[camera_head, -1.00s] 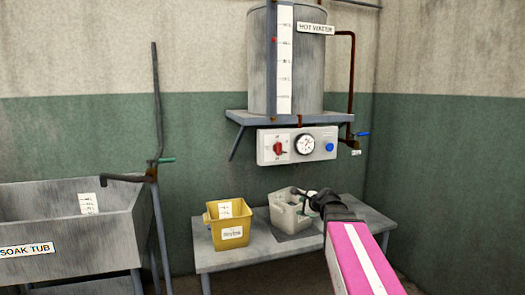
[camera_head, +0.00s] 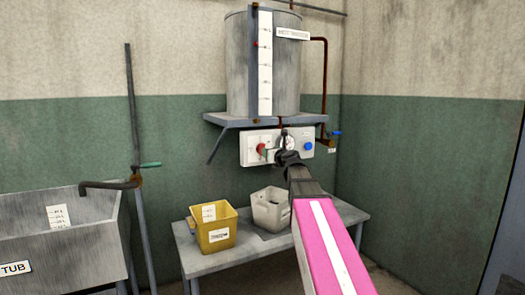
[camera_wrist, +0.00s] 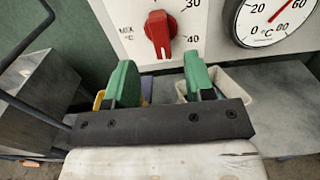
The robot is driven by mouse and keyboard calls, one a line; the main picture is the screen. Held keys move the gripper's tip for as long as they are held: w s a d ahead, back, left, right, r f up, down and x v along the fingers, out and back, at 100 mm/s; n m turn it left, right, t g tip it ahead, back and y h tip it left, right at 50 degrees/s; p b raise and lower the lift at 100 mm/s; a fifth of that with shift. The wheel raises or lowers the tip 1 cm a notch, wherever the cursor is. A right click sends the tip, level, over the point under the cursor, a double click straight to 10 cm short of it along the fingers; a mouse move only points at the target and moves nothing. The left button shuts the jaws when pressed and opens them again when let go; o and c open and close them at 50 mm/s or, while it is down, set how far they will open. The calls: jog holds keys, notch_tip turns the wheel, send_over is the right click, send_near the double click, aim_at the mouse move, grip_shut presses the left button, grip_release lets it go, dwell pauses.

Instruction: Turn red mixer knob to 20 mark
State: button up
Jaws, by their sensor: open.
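The red mixer knob (camera_wrist: 159,33) is on the white control panel (camera_wrist: 185,62), with "MIX °C" to its left and the marks 30 and 40 to its right. Its grip stands about upright; the exact mark it points to is unclear, and no 20 mark shows. In the head view the knob (camera_head: 261,148) is just left of my gripper (camera_head: 272,155). In the wrist view my gripper (camera_wrist: 160,80) is open, its two green fingers apart and empty below the knob, roughly in line with it and not around it.
A round temperature gauge (camera_wrist: 270,20) is right of the knob; a blue knob (camera_head: 308,146) is farther right. The hot water tank (camera_head: 262,65) is above. A yellow bucket (camera_head: 217,235) and a whitish container (camera_head: 268,212) stand on the bench (camera_head: 205,262). The soak tub (camera_head: 85,240) is left.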

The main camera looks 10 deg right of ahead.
jog(key=x, duration=0.7)
jog(key=shift+w, duration=0.1)
jog(key=shift+c, duration=0.3)
grip_shut()
